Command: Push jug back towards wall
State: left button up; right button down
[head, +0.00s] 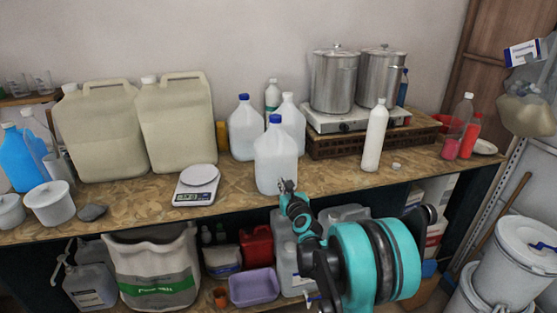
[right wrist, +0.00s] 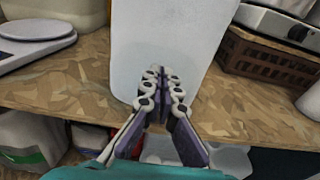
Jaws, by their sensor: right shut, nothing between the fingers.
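A translucent white jug with a blue cap (head: 276,155) stands upright near the front edge of the wooden worktop. Its pale front face (right wrist: 166,45) fills the upper middle of the right wrist view. My right gripper (head: 287,187) is shut and empty, with its fingertips in front of the jug's lower part. In the right wrist view the closed fingertips (right wrist: 162,76) overlap the jug's face; I cannot tell whether they touch it. My left gripper is not in view.
A scale (head: 197,185) lies to the left. A white bottle (head: 375,138) and a hot plate with two steel pots (head: 334,80) stand to the right. Large beige canisters (head: 175,125) stand at the back left.

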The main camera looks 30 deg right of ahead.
jog(key=shift+r+x, duration=0.15)
jog(key=shift+x, duration=1.5)
jog(key=shift+r+x, duration=0.15)
jog(key=shift+x, duration=1.45)
jog(key=shift+r+x, duration=0.2)
jog(key=shift+x, duration=1.45)
jog(key=shift+v, duration=1.45)
jog(key=shift+f, duration=0.15)
